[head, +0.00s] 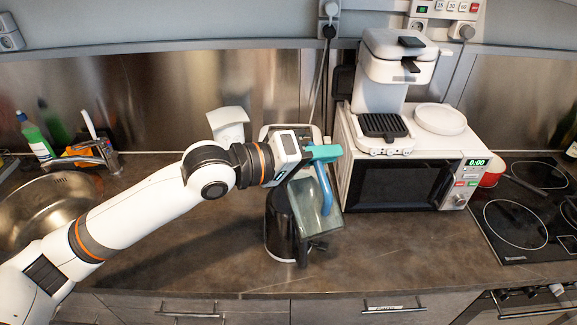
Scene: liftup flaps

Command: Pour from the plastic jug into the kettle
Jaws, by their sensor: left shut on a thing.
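The plastic jug (312,208) has a clear body, a teal top and a blue handle. It is tilted in the middle of the head view, above the counter. My left gripper (298,168) is shut on the jug near its top and handle. The dark kettle (279,228) stands on the counter just left of and partly behind the jug. The jug overlaps the kettle in the picture, so the kettle's opening is hidden, and I cannot tell whether they touch or whether liquid flows. My right gripper is not in view.
A white microwave (400,185) stands to the right, with a coffee machine (390,85) and a white plate (440,118) on top. A hob (515,222) is at the far right, a sink (45,205) at the left. The counter (180,255) in front is clear.

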